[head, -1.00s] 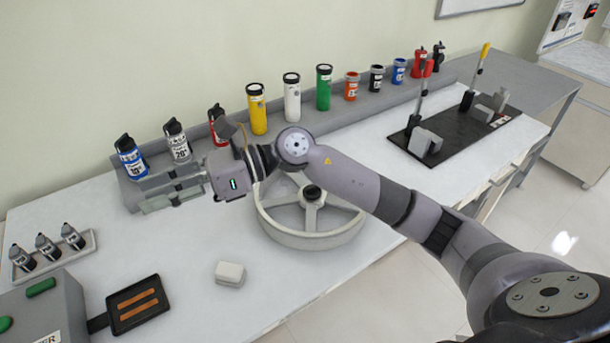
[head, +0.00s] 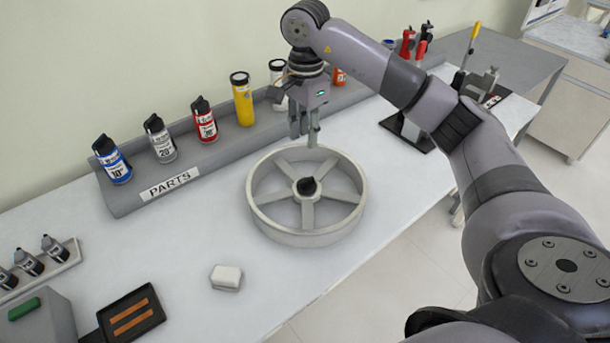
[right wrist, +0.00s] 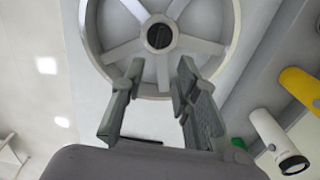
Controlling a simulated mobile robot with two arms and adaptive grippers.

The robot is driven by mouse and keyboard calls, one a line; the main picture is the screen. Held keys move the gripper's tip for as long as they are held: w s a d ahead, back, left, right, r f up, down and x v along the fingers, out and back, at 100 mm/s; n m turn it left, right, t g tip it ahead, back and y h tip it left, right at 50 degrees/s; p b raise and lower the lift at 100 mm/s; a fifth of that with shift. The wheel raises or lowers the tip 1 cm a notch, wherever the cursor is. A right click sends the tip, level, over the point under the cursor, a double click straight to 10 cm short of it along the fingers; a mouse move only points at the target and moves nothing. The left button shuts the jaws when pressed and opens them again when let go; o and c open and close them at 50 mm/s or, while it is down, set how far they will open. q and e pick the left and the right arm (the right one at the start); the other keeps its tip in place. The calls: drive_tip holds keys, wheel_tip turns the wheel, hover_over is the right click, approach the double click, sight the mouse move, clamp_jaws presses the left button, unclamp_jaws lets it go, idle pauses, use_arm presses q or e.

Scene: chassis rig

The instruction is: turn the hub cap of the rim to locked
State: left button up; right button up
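The rim (head: 262,212), a light grey spoked wheel, lies flat on the white table in the middle of the head view. Its hub cap (head: 308,186) is a small black knob at the centre. In the right wrist view the rim (right wrist: 222,52) is at the top, with the dark round hub cap (right wrist: 159,37) and a bar across it. My right gripper (head: 305,138) points down above the far edge of the rim, apart from the hub cap. In the wrist view its fingers (right wrist: 158,85) are spread with nothing between them. My left gripper is not in view.
A grey parts rack (head: 130,205) with several coloured bottles runs along the wall behind the rim. A white block (head: 226,277) and a black tray (head: 132,318) lie at the near left. The table between rim and rack is clear.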

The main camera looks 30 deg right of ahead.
sight(306, 181)
wheel_tip(306, 181, down, 14)
drive_tip(key=shift+r+p, duration=0.1)
drive_tip(key=shift+p, duration=1.1)
clamp_jaws()
